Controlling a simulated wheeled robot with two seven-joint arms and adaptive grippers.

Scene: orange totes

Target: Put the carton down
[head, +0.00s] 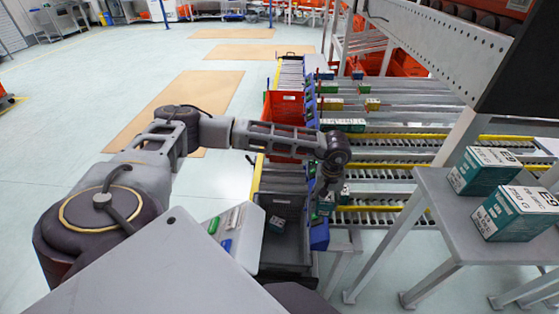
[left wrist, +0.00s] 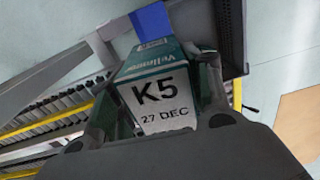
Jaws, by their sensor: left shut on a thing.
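My left gripper (head: 328,190) is shut on a teal and white carton (head: 325,206). In the left wrist view the carton (left wrist: 160,100) sits between the two fingers, its white face reading "K5" and "27 DEC". In the head view the gripper points down beside the right edge of a dark grey tote (head: 262,198), near a blue-fronted edge; the wrist hides much of the held carton. I cannot tell whether the carton's underside touches anything. My right gripper is not in view.
Two teal and white cartons (head: 485,170) (head: 517,212) stand on a grey table (head: 440,205) at the right. Roller lanes with yellow rails (head: 385,167) run beyond the gripper. An orange tote (head: 284,105) stands behind my forearm. Open floor lies to the left.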

